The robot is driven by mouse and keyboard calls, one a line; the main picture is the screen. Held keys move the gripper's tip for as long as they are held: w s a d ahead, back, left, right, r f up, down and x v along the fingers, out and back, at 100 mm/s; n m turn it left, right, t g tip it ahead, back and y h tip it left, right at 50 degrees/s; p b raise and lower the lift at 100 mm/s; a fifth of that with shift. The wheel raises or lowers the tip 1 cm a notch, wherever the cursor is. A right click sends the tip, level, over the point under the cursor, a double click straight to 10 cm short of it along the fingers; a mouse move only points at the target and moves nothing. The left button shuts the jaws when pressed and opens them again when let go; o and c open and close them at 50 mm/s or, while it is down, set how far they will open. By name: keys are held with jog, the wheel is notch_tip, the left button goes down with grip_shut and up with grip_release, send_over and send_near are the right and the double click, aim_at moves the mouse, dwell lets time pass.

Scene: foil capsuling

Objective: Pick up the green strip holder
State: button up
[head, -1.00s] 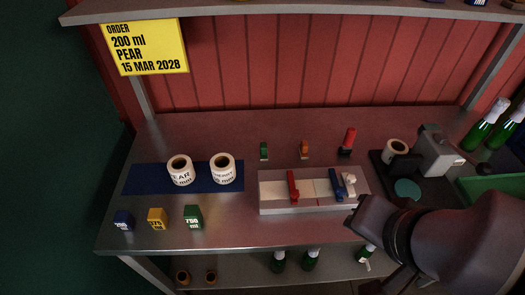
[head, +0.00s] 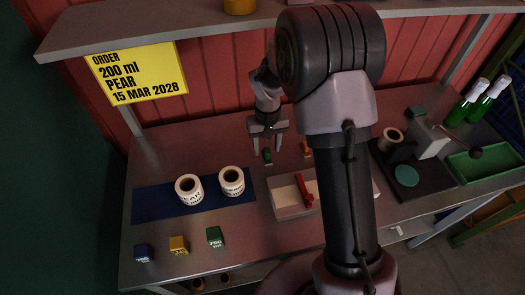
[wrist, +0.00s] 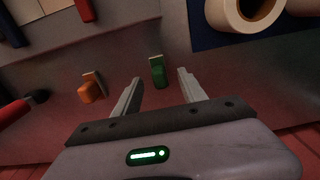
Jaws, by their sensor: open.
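The green strip holder (head: 267,156) stands on the metal table near the back, left of an orange one. In the wrist view the green strip holder (wrist: 158,74) has a pale plate behind a green block and lies just beyond the fingertips, between their lines. My gripper (head: 267,147) is open and empty, pointing down over it from behind. In the wrist view my gripper (wrist: 160,76) shows its two fingers spread to either side, with a gap to the holder. I cannot tell its exact height above the table.
Two label rolls (head: 189,189) stand on the blue mat (head: 155,204). A pale tray with a red slider (head: 304,191) lies in front. My arm hides part of the table.

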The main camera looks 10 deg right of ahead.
aim_at(267, 150)
jog(key=f, duration=0.2)
jog(key=f+b, duration=0.1)
jog(key=f, duration=0.1)
jog(key=shift+w+d, duration=0.15)
jog(key=shift+w, duration=0.05)
jog(key=shift+r, duration=0.1)
grip_shut()
jog(key=shift+r, duration=0.1)
